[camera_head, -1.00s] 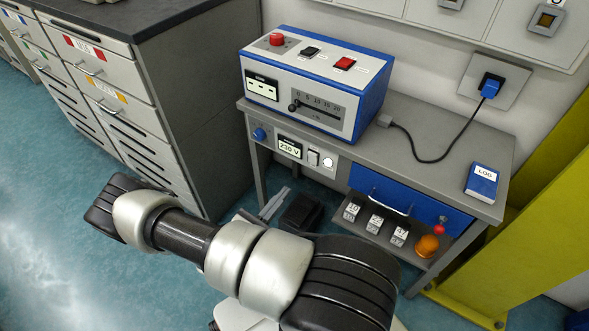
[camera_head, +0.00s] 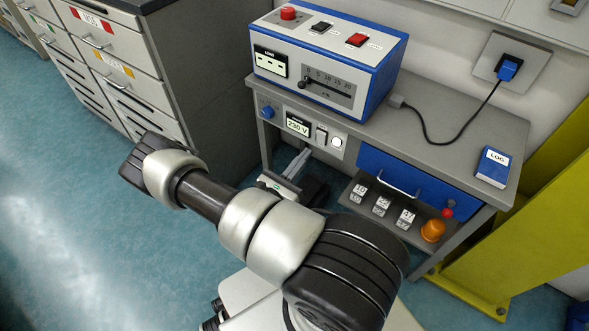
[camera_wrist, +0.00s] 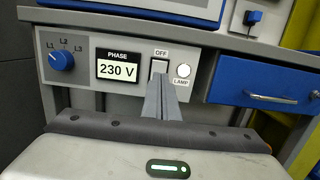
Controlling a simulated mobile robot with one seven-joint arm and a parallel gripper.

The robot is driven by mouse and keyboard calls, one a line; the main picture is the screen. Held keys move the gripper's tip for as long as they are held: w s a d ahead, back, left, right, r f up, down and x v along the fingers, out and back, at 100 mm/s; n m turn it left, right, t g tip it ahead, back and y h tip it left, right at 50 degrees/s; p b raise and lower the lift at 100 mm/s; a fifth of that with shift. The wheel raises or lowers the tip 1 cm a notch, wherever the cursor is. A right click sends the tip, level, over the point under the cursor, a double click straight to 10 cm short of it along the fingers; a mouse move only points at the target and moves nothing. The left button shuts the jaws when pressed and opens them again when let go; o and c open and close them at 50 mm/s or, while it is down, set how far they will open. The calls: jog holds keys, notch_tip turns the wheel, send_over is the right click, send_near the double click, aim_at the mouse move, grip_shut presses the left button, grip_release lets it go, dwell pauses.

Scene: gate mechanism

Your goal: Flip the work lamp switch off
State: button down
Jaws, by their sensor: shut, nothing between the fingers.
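The lamp switch (camera_wrist: 160,66) is a pale rocker under an OFF label on the grey front panel of the bench; it also shows in the head view (camera_head: 321,135). The round white lamp button or light (camera_wrist: 183,70), labelled LAMP, is just right of it and looks bright. My gripper (camera_wrist: 160,84) is shut and empty, its fingers pointing at the panel. The fingertips overlap the lower part of the switch in the wrist view; I cannot tell whether they touch it. In the head view my gripper (camera_head: 300,160) is just below and left of the switch.
Left of the switch are a 230 V display (camera_wrist: 119,70) and a blue L1-L2-L3 knob (camera_wrist: 61,60). A blue drawer (camera_head: 400,179) with a handle is to the right. A blue-and-white control box (camera_head: 325,68) stands on the bench. A yellow post (camera_head: 530,210) is at the right.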

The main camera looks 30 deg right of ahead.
aim_at(320, 135)
jog(key=x, duration=0.6)
jog(key=shift+b, duration=0.4)
jog(key=shift+w+d+r+p, duration=0.15)
jog(key=shift+r+p, duration=0.2)
jog(key=shift+p, duration=0.25)
jog(key=p, duration=0.1)
jog(key=r+y+p, duration=0.1)
jog(key=p, duration=0.1)
jog(key=shift+w+d, duration=0.1)
jog(key=shift+d, duration=0.15)
jog(key=shift+d+f+y, duration=0.1)
jog(key=shift+f+y, duration=0.3)
jog(key=shift+f, duration=0.05)
